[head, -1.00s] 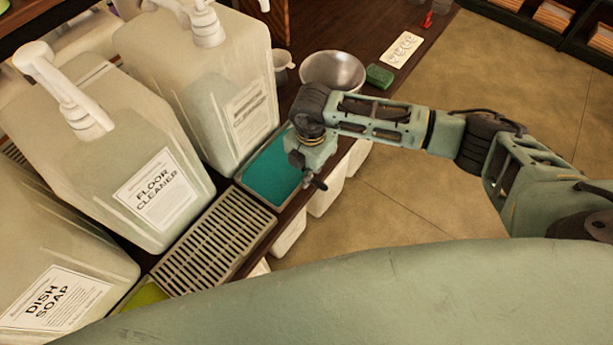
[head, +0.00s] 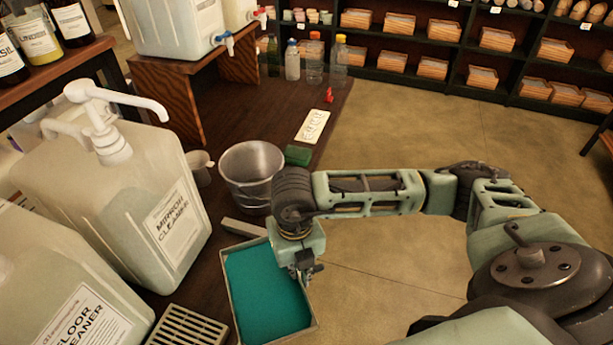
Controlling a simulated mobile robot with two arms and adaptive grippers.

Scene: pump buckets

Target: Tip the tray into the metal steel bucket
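The tray (head: 227,290) is a shallow rectangular grey pan with teal liquid (head: 262,295) inside. It shows in the head view at lower centre, about level and apart from the slatted grate. My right gripper (head: 304,272) points down at the tray's right rim and appears shut on it; the fingertips are partly hidden by the wrist. The metal steel bucket (head: 250,172) stands upright on the dark counter, beyond the tray and left of my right forearm. Its visible inside looks empty. My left gripper is not in view.
Pump containers labelled mirror cleaner (head: 150,200) and floor cleaner (head: 75,310) line the left side. A slatted grate (head: 190,328) lies left of the tray. A green sponge (head: 298,155), a white card (head: 312,126) and a small cup (head: 201,168) are near the bucket. Open floor lies right.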

